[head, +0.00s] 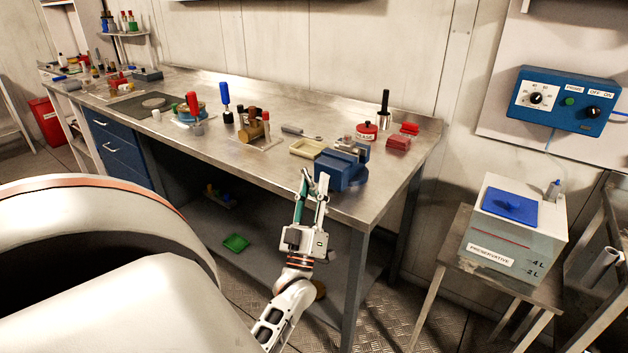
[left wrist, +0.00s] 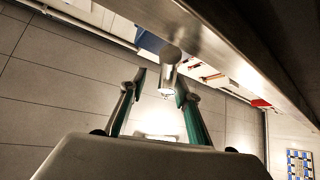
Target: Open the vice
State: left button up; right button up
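The blue vice (head: 340,170) is fixed at the front edge of the steel workbench (head: 372,203). Its grey metal jaws show on its top and right side. My left gripper (head: 314,179) is just in front of the vice, at the bench's front edge, with its fingers apart. In the left wrist view, the open fingers (left wrist: 161,86) stand either side of a round metal rod end (left wrist: 169,68). The rod end looks closer to the right finger; I cannot tell whether they touch. A blue part, probably the vice, shows behind it. My right gripper is not in view.
A cream tray (head: 306,148) and a red tin (head: 367,131) stand behind the vice, with red blocks (head: 398,142) to the right. The bench's front edge runs close to my left gripper. A preservative tank (head: 515,225) stands to the right.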

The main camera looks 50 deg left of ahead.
aim_at(314, 188)
pick_arm(q)
notch_tip(314, 188, up, 8)
jog(key=shift+r, duration=0.15)
dwell(0.3)
